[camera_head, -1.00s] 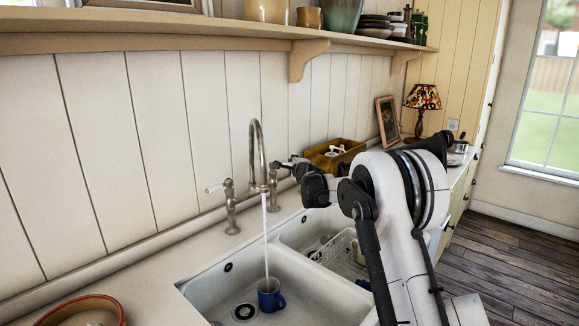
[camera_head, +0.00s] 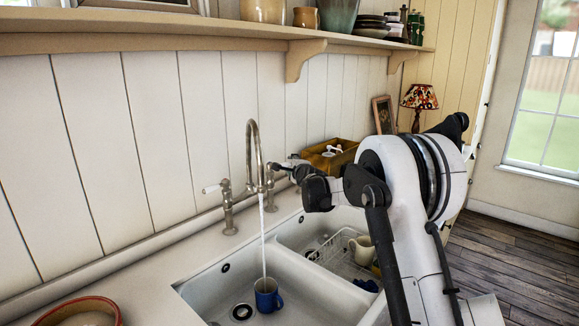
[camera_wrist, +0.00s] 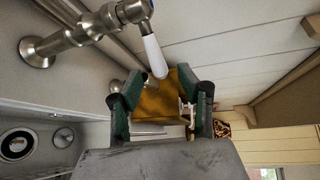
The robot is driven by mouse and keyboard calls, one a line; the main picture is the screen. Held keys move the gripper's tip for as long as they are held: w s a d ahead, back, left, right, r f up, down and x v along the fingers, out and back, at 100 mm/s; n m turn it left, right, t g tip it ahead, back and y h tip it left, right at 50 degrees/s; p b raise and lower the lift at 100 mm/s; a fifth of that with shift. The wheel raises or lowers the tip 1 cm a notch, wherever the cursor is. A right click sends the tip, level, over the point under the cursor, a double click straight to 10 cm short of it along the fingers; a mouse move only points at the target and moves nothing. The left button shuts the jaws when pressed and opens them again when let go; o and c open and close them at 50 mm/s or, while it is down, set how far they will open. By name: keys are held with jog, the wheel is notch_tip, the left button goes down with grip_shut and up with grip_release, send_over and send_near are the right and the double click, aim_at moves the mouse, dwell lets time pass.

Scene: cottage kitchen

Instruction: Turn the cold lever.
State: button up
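The bridge tap (camera_head: 252,150) stands behind the double sink, with water running from its spout. Its left lever (camera_head: 212,188) has a white handle pointing left. In the wrist view a white-handled lever (camera_wrist: 154,52) on a metal valve, with a small blue spot at the top, points down towards the space between my fingertips. My gripper (camera_wrist: 160,90) is open, with its two dark green fingers apart on either side of the lever's tip; contact cannot be told.
A blue mug (camera_head: 267,296) stands in the left basin under the water. A wire rack with a cream jug (camera_head: 362,249) is in the right basin. A yellow-brown crate (camera_head: 321,160) stands behind my gripper. A shelf (camera_head: 200,43) runs above. A bowl (camera_head: 80,312) is at front left.

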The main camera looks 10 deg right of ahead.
jog(key=v, duration=0.8)
jog(key=shift+s, duration=0.2)
jog(key=shift+d, duration=0.1)
jog(key=shift+c, duration=0.4)
dwell(1.2)
